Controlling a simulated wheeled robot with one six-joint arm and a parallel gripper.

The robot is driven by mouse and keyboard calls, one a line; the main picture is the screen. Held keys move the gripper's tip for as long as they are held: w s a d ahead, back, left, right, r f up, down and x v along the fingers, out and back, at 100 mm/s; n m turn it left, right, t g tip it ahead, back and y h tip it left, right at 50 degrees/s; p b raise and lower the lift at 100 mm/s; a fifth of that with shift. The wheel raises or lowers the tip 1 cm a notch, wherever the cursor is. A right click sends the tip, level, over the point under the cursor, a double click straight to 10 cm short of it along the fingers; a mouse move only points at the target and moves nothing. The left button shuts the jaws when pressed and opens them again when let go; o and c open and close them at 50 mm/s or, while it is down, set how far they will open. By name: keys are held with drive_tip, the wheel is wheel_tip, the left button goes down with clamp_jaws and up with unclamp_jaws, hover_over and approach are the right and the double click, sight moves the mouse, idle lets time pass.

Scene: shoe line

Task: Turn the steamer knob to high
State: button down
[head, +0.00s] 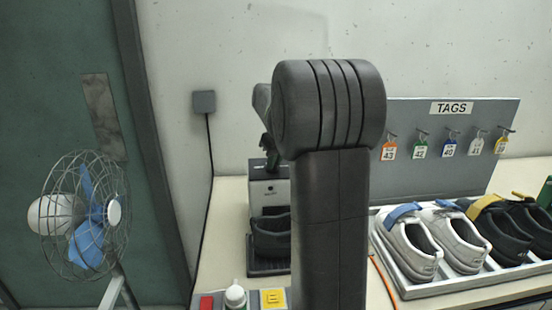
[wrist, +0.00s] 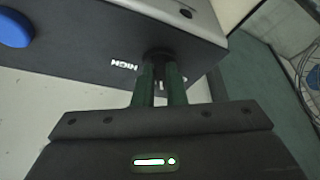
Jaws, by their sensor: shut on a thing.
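The steamer is a dark box in the wrist view (wrist: 75,50), with the word HIGH printed on its face, upside down in this view. My gripper (wrist: 161,72) reaches to that face, and its two fingers are shut on the small dark knob (wrist: 159,54) beside the HIGH mark. The knob's pointer and exact setting are hidden by the fingers. In the head view the steamer (head: 268,196) stands on the bench, partly hidden behind my arm. The knob and fingertips cannot be made out there.
A dark shoe (head: 270,238) sits at the steamer's front. A tray (head: 455,287) of several shoes and a TAGS board (head: 440,165) stand at right. A control panel with a red button (head: 207,302) is at the front. A caged fan (head: 88,215) stands at left.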

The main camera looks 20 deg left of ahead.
drive_tip(key=m, duration=0.1)
drive_tip(key=m+t, duration=0.1)
drive_tip(key=m, duration=0.1)
drive_tip(key=m+h+p, duration=0.1)
drive_tip(key=shift+s+a+m, duration=0.2)
drive_tip(key=shift+a+m, duration=0.1)
drive_tip(key=m, duration=0.1)
drive_tip(key=m+h, duration=0.1)
drive_tip(key=m, duration=0.1)
drive_tip(key=m+t, duration=0.1)
drive_tip(key=shift+a+h, duration=0.25)
drive_tip(key=shift+h, duration=0.15)
drive_tip(key=m, duration=0.1)
drive_tip(key=m+h, duration=0.1)
drive_tip(key=m, duration=0.3)
drive_tip(key=shift+a+h, duration=0.25)
drive_tip(key=shift+h, duration=0.15)
drive_tip(key=shift+a+m+g+h+p, duration=0.1)
drive_tip(key=shift+m+g+h+p, duration=0.2)
drive_tip(key=shift+m, duration=0.75)
drive_tip(key=shift+a+m+g+h+p, duration=0.1)
drive_tip(key=shift+m+h+p, duration=0.3)
drive_tip(key=shift+m, duration=0.65)
drive_tip(key=c, duration=1.5)
unclamp_jaws()
